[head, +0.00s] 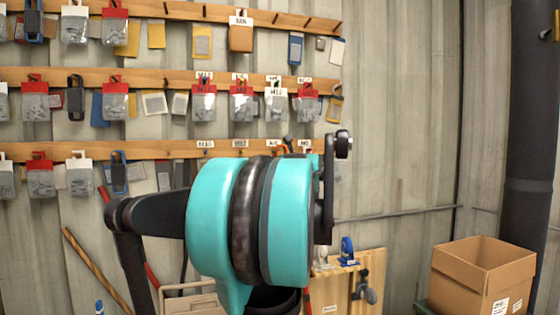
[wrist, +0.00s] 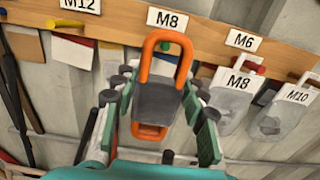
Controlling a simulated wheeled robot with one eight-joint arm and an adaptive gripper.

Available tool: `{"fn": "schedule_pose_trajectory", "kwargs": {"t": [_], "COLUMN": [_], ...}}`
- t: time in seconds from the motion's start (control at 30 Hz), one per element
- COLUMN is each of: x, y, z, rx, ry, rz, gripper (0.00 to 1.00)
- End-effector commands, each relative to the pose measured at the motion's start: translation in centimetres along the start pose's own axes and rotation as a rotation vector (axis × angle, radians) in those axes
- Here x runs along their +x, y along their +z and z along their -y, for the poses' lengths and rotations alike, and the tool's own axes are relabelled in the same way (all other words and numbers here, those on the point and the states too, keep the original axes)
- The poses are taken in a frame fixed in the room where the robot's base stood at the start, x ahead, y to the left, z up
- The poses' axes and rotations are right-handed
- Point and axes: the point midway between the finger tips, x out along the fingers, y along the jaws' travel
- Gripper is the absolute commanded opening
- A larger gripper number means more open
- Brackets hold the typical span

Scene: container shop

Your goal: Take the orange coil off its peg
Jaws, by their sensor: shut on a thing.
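The orange coil (wrist: 165,52) is an orange loop with a dark grey band around its middle, in the centre of the wrist view. Its top loop reaches up over the wooden rail, just below an M8 label (wrist: 170,20). My gripper (wrist: 158,88) is shut on the coil, with a finger on either side of the grey band. In the head view my teal arm hides most of the gripper and coil.
Grey packs on pegs hang close to the right, one labelled M8 (wrist: 233,95) and one M10 (wrist: 282,115). Wooden rails (head: 140,77) with several hanging items cross the wall. A cardboard box (head: 465,282) stands at lower right.

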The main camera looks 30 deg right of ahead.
Motion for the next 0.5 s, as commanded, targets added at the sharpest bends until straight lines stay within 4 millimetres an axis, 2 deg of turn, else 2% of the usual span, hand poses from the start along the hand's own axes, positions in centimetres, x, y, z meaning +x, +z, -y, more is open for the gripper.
{"fn": "schedule_pose_trajectory", "kwargs": {"t": [0.5], "x": [-2.7], "y": [0.0], "z": [0.0], "rx": [0.000], "ry": [0.000], "rz": [0.000], "gripper": [0.09]}}
